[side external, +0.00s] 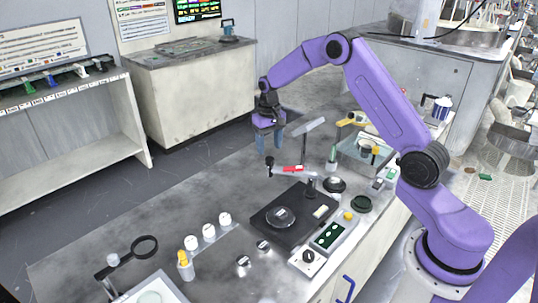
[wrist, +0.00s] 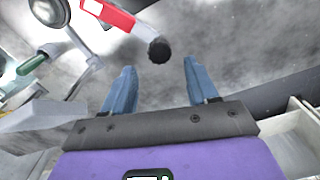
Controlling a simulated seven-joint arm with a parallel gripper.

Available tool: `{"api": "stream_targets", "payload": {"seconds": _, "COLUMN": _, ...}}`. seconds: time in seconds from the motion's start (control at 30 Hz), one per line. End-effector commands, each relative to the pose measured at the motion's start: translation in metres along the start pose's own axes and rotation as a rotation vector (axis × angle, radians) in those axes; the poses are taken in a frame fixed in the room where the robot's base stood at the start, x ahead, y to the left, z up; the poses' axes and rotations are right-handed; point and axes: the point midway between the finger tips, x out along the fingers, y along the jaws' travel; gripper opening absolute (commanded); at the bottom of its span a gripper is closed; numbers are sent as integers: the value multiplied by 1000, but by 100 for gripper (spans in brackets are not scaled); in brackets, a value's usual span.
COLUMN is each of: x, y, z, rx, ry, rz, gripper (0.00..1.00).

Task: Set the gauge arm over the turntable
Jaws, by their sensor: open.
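The gauge arm (side external: 293,169) is a pale bar with a red section and a black knob at its left end. It reaches out behind the turntable (side external: 281,217), a round disc on a dark square base, and is not over the disc. A short dark post stands near the arm's right end. My gripper (side external: 270,149) has blue fingers that point down, open and empty, above the knob. In the wrist view, the red and white bar and its black knob (wrist: 158,50) show just beyond the gap between my open fingers (wrist: 159,68). The knob appears untouched.
A grey lamp-like bar on a stand (side external: 310,125) rises close to the right of my gripper. A control box with green buttons (side external: 329,236) stands right of the turntable. Several white-capped bottles (side external: 209,232) and a magnifier (side external: 145,246) are at front left. The bench left of the knob is clear.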

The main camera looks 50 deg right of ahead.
Motion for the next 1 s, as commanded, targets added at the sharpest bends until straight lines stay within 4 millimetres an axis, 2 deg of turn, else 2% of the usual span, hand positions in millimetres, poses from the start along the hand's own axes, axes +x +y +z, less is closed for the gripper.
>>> {"api": "stream_targets", "payload": {"seconds": 0.1, "x": 20, "y": 0, "z": 1, "rx": -1, "ry": -3, "rz": 1, "gripper": 58}}
{"api": "stream_targets", "payload": {"seconds": 0.3, "x": 38, "y": 0, "z": 0, "rx": -1, "ry": -1, "rz": 0, "gripper": 58}}
{"api": "stream_targets", "payload": {"seconds": 0.67, "x": 43, "y": 0, "z": 0, "rx": -1, "ry": 1, "rz": 0, "gripper": 58}}
{"api": "stream_targets", "payload": {"seconds": 0.7, "x": 43, "y": 0, "z": 0, "rx": -1, "ry": 1, "rz": 0, "gripper": 52}}
{"api": "stream_targets", "payload": {"seconds": 0.87, "x": 43, "y": 0, "z": 0, "rx": -1, "ry": 1, "rz": 0, "gripper": 0}}
{"api": "stream_targets", "payload": {"seconds": 1.0, "x": 43, "y": 0, "z": 0, "rx": -2, "ry": 1, "rz": 0, "gripper": 0}}
